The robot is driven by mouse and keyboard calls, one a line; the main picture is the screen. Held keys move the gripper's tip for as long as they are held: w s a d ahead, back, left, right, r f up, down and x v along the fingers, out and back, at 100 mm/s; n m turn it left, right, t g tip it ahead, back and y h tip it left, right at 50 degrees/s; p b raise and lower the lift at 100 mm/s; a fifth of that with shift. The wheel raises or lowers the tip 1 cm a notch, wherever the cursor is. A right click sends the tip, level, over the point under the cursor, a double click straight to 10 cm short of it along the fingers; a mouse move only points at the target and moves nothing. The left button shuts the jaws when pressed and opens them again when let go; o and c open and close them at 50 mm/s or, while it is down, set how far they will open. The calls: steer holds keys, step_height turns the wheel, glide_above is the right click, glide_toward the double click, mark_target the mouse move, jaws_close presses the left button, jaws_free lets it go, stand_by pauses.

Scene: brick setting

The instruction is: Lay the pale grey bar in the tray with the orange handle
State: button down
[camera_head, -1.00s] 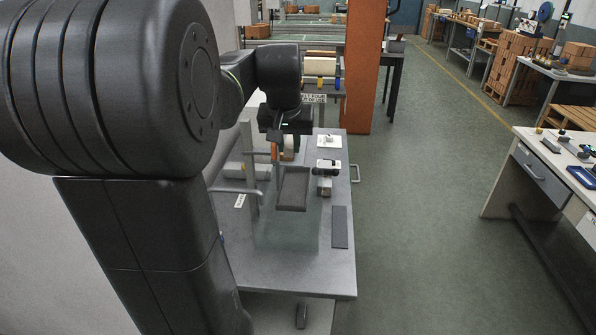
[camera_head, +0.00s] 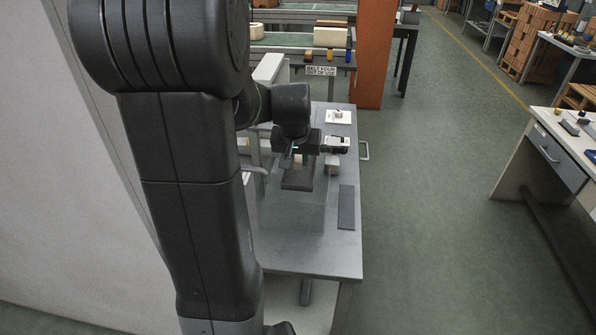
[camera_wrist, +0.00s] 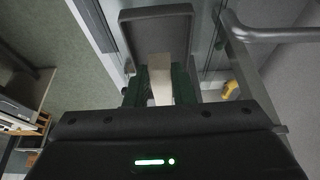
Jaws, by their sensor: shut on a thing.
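My gripper (camera_wrist: 161,85) shows in the wrist view with its two dark fingers shut on a pale grey bar (camera_wrist: 160,78). In the head view my gripper (camera_head: 298,158) hangs over the back part of a dark tray (camera_head: 298,184). The tray (camera_wrist: 157,13) also shows in the wrist view as a shallow rimmed dark pan just beyond the fingers. The bar overlaps the tray in that picture; I cannot tell whether they touch. No orange handle is visible now.
The tray is over a translucent box (camera_head: 295,215) on the grey table (camera_head: 315,258). A dark strip (camera_head: 346,207) lies to the right. A white plate (camera_head: 338,117) is at the back. A curved grey rail (camera_wrist: 280,34) and a yellow object (camera_wrist: 230,88) show in the wrist view.

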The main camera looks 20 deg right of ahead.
mark_target(298, 168)
steer(key=shift+f, duration=2.2)
steer(key=shift+f, duration=0.15)
steer(key=c, duration=1.2)
jaws_free()
steer(key=shift+c, duration=0.2)
steer(key=shift+r, duration=0.45)
steer(key=v, duration=1.1)
steer(key=shift+r, duration=0.2)
steer(key=shift+o, duration=0.5)
steer(key=shift+s+a, duration=0.1)
